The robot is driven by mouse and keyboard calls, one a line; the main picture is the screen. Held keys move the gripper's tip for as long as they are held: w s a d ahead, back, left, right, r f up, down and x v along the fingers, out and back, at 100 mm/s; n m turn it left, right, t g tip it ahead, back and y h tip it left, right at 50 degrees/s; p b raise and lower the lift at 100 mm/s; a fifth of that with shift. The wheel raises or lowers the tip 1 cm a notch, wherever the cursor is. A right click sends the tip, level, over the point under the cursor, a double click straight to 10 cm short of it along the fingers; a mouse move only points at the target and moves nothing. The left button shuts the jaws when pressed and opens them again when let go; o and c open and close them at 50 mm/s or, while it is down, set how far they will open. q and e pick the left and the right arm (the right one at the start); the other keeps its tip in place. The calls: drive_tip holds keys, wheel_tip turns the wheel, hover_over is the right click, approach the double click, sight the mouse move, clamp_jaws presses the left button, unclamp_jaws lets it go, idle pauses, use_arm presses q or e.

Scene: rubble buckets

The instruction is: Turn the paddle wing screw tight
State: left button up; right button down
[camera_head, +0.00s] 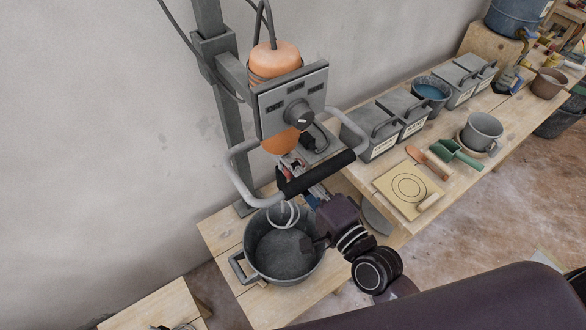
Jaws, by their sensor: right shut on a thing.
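The mixer (292,100) hangs on a grey wall post, with an orange motor and a grey control box with a knob. Its wire paddle (284,215) reaches down into a grey bucket (262,262). My right gripper (298,172) comes in from the lower right, below the control box, at the paddle shaft. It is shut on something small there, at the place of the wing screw. The fingers and the black handle grip hide the screw, so I cannot tell its angle. My left gripper is not in view.
A grey tube handle with a black grip (318,174) crosses close to my right gripper. A wooden bench (405,232) on the right holds lidded boxes (372,132), a board (408,190), a green scoop (455,153) and a grey mug (482,131).

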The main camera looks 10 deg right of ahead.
drive_tip(key=shift+m, duration=0.3)
drive_tip(key=c, duration=1.8)
unclamp_jaws()
drive_tip(key=shift+o, duration=0.2)
drive_tip(key=v, duration=0.8)
